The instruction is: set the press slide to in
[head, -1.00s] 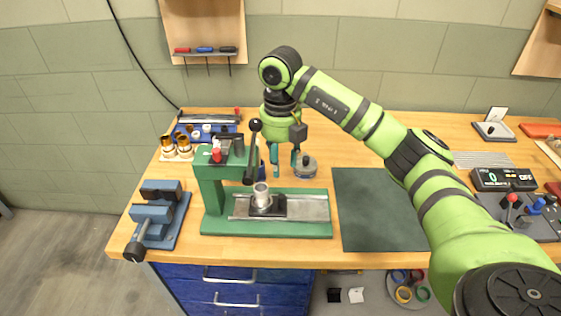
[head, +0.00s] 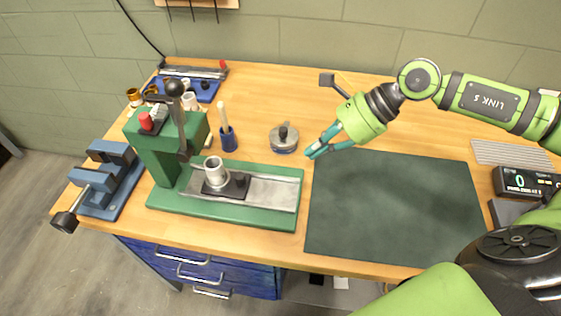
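The green press (head: 160,150) stands at the left of the bench, with a black-knobbed lever at its head. Its metal slide rail (head: 272,193) runs to the right along the green base. A black slide block (head: 238,184) with a pale metal cup (head: 214,170) on it sits on the left-middle part of the rail, near the press head. My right gripper (head: 309,155) is in the air right of the press, apart from it and holding nothing; its teal fingers point left and their tips come together. My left gripper is out of view.
A round grey lidded pot (head: 284,138) and a blue cup with a brush (head: 228,138) stand behind the rail. A blue vise (head: 108,182) is at the left edge. A dark mat (head: 395,208) lies clear to the right, with a digital readout (head: 525,182) beyond.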

